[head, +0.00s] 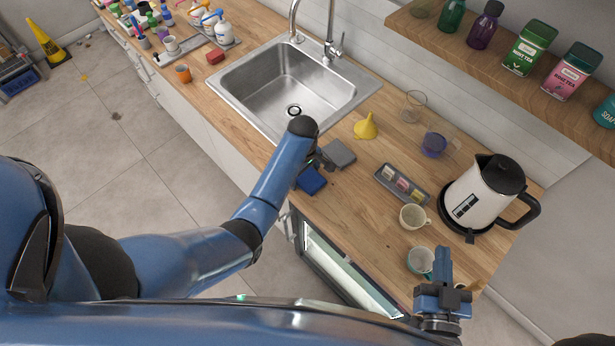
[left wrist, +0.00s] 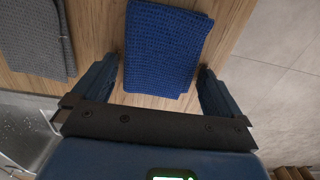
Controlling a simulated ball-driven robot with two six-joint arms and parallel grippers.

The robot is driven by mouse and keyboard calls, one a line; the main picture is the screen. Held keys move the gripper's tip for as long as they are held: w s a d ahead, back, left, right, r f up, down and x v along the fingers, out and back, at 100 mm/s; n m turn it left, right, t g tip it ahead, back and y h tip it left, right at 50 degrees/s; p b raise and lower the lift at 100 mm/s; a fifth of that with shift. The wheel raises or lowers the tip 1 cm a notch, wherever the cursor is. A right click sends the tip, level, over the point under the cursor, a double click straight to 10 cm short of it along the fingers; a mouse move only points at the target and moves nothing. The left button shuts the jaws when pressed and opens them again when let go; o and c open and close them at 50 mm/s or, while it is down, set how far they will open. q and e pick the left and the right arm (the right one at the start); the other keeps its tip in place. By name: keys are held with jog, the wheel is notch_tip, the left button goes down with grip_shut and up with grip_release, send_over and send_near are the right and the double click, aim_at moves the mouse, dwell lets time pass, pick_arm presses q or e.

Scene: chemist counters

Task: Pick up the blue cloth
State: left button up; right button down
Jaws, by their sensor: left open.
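The blue cloth (head: 311,181) lies folded on the wooden counter near its front edge. It shows large in the left wrist view (left wrist: 168,45), with a waffle weave. My left gripper (head: 318,160) is open above the counter beside the cloth. In the left wrist view the fingers of my left gripper (left wrist: 159,75) stand either side of the cloth's near end, with nothing clamped between them. My right gripper (head: 443,262) is at the lower right by a teal-rimmed cup, and whether its jaws are open is unclear.
A grey cloth (head: 340,153) lies just beside the blue one. The sink (head: 352,92) is behind my left gripper. A yellow funnel (head: 366,126), a small tray (head: 383,180), cups (head: 412,217) and a kettle (head: 478,205) stand to the right. Below the counter's front edge is an open compartment.

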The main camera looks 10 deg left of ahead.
pick_arm(q)
jog(key=c, duration=0.9)
jog(key=shift+r, duration=0.2)
pick_arm(e)
jog(key=shift+r, duration=0.15)
